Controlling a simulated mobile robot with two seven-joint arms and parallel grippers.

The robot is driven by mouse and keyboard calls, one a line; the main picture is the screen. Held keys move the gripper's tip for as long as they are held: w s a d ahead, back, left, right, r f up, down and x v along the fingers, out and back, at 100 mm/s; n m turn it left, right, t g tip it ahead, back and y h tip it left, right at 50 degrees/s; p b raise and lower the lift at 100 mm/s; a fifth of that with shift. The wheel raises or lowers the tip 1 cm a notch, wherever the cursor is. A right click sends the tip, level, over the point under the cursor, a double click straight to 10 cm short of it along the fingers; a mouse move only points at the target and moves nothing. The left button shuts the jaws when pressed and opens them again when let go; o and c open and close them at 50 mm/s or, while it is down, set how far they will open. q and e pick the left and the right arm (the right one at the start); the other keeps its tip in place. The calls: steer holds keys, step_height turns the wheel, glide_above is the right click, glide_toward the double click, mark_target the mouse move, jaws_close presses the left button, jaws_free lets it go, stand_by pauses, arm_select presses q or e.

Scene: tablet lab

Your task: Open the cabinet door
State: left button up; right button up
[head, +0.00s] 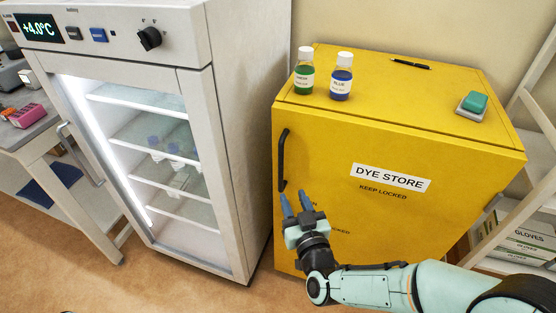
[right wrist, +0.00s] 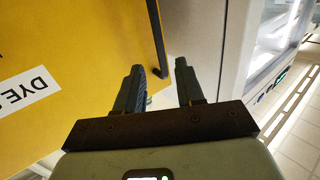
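The yellow cabinet (head: 330,150) stands right of the fridge, its front labelled "DYE STORE, KEEP LOCKED". Its door looks shut. A black vertical bar handle (head: 282,160) sits near the door's left edge. My right gripper (head: 294,199) is in front of the door by the handle's lower end. In the right wrist view my right gripper (right wrist: 160,66) has its fingers apart with nothing held, and the handle (right wrist: 155,40) ends near the gap between the fingertips. I cannot tell whether a finger touches it. My left gripper is not in view.
The white glass-door fridge (head: 235,110) stands close on the left. A shelf rack (head: 540,110) is at the right.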

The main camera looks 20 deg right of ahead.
mark_target(282, 164)
steer(key=w, duration=1.3)
steer(key=shift+w+d+r, duration=0.15)
steer(key=shift+r, duration=0.25)
jaws_close()
